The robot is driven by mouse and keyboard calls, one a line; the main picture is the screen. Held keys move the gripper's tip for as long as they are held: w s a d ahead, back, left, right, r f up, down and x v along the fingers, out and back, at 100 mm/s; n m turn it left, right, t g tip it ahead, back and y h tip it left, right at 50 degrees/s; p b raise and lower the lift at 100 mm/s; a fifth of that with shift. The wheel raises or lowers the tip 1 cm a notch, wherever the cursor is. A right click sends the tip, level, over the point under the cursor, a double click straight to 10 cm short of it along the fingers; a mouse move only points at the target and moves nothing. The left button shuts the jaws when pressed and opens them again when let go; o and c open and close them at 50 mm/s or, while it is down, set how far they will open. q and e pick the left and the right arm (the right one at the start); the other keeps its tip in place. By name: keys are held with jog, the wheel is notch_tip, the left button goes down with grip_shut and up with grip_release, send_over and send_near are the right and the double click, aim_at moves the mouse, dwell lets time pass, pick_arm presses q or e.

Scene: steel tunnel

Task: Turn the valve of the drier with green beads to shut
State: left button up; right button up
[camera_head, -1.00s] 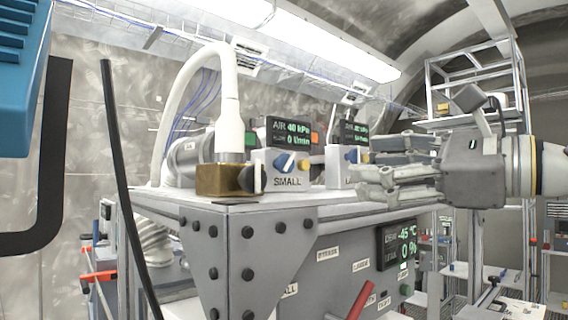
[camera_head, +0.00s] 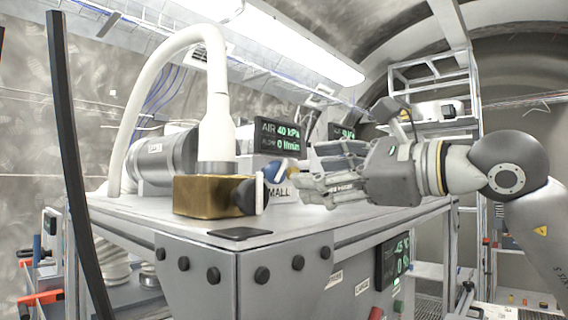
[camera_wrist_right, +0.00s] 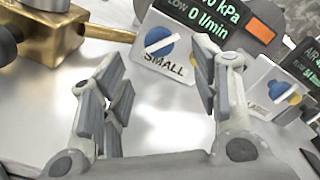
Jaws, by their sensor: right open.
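My right gripper (camera_head: 312,182) comes in from the right above the bench top (camera_head: 215,222). It is open and empty, and its fingers point left toward the SMALL panel. In the right wrist view the open fingers (camera_wrist_right: 160,80) frame that panel. The SMALL valve knob (camera_wrist_right: 160,43) is blue with a white bar handle set at a slant, and no finger visibly touches it. The knob also shows in the head view (camera_head: 277,171), just left of the fingertips. The LARGE valve knob (camera_wrist_right: 281,91) is to its right. No green beads are visible, so I cannot tell which drier is which.
A brass block (camera_head: 208,197) with a white hose (camera_head: 217,110) stands left of the SMALL panel. A display (camera_head: 280,135) reading AIR 40 kPa and 0 l/min is above the panel. A dark upright bar (camera_head: 75,170) crosses the left side.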

aim_at(280, 173)
jog(key=p+x, duration=0.3)
jog(key=x, duration=0.3)
jog(key=shift+w+a, duration=0.45)
jog(key=shift+a, duration=0.05)
jog(key=shift+s+d, duration=0.1)
